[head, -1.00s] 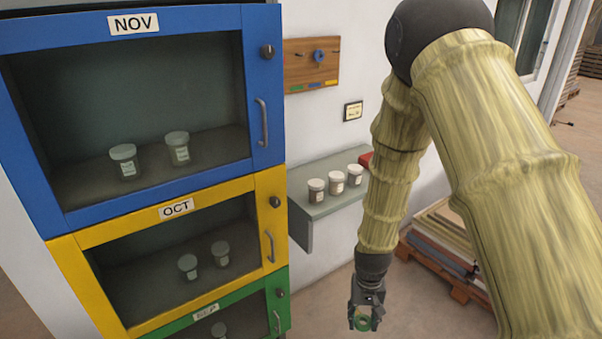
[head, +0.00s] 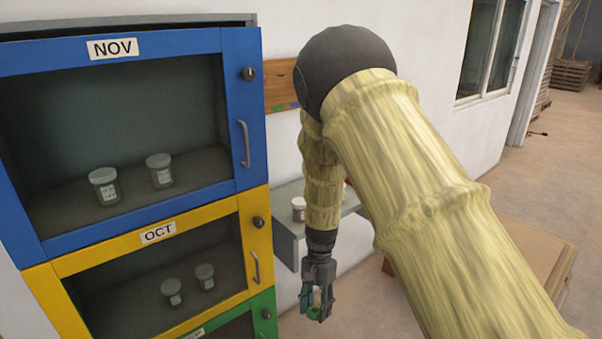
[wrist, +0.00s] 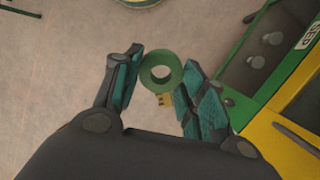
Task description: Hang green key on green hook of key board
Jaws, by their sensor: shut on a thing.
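The green key has a round green ring head (wrist: 161,71) with a small gold part (wrist: 165,98) below it in the wrist view. My gripper (wrist: 155,80) is shut on it, one finger on each side. In the head view my gripper (head: 316,312) hangs low, pointing down, with a bit of the green key (head: 316,297) showing between its fingers. The wooden key board (head: 280,84) is on the white wall, above and behind my gripper. My arm hides most of it; green and blue labels show at its lower edge. The green hook is not visible.
A cabinet with blue (head: 236,95), yellow (head: 258,222) and green (head: 265,305) doors stands left of my gripper; jars show behind the glass. A grey shelf (head: 289,222) with a jar (head: 298,208) sits under the board.

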